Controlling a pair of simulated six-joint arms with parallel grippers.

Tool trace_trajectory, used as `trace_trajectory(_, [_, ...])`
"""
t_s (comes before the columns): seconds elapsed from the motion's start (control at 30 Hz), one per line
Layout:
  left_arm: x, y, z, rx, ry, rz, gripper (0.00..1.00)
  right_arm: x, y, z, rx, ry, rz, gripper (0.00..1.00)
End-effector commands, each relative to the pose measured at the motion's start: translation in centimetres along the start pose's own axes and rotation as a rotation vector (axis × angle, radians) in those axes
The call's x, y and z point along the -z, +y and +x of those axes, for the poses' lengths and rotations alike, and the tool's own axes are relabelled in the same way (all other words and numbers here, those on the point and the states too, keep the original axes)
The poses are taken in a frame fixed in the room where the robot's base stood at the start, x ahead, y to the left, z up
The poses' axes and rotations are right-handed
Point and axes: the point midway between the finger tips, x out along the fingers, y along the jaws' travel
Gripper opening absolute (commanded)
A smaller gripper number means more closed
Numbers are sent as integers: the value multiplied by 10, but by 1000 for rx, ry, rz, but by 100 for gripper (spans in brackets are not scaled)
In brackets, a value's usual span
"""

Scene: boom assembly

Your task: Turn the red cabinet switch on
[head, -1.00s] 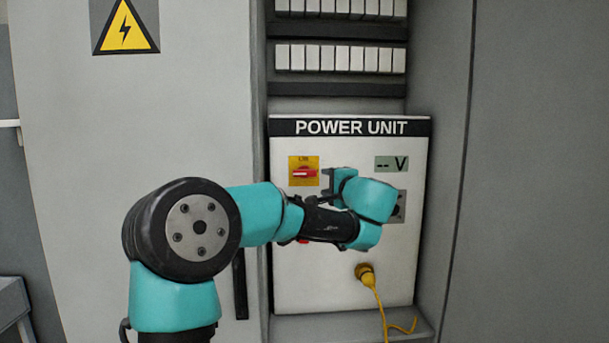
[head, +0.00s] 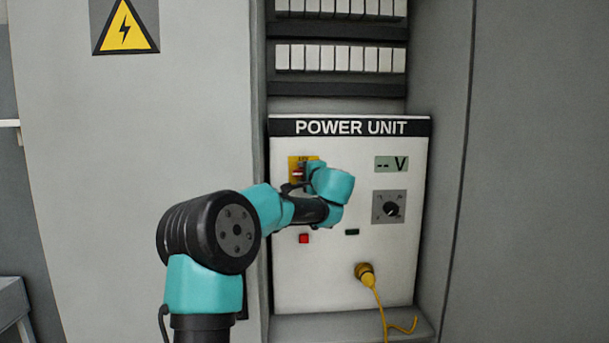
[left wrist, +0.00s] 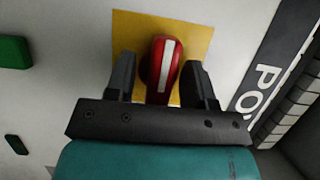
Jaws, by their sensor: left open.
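The red switch (left wrist: 163,68) with a white stripe sits on a yellow plate (left wrist: 195,38) on the power unit panel. In the head view the yellow plate (head: 293,162) shows at the panel's upper left, and the switch is mostly hidden by my arm. My left gripper (left wrist: 162,80) is open, with one finger on each side of the red handle. The left gripper (head: 303,172) also shows in front of the switch in the head view. Whether the fingers touch the handle I cannot tell. My right gripper is out of view.
The power unit panel (head: 330,275) also carries a voltage display (head: 391,163) reading "-- V", a black dial (head: 390,207), a small red button (head: 304,238), a dark green button (head: 352,232) and a yellow plug (head: 364,272) with its cable. Cabinet walls stand on both sides.

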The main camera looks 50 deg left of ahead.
Motion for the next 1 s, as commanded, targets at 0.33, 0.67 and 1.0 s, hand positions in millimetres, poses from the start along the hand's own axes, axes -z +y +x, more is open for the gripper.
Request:
trace_trajectory(0.33, [0, 0, 0, 0, 1, 0, 40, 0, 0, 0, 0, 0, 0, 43])
trace_trajectory(0.67, [0, 0, 0, 0, 1, 1, 20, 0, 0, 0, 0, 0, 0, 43])
trace_trajectory(1.0, [0, 0, 0, 28, 1, 68, 20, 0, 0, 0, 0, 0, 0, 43])
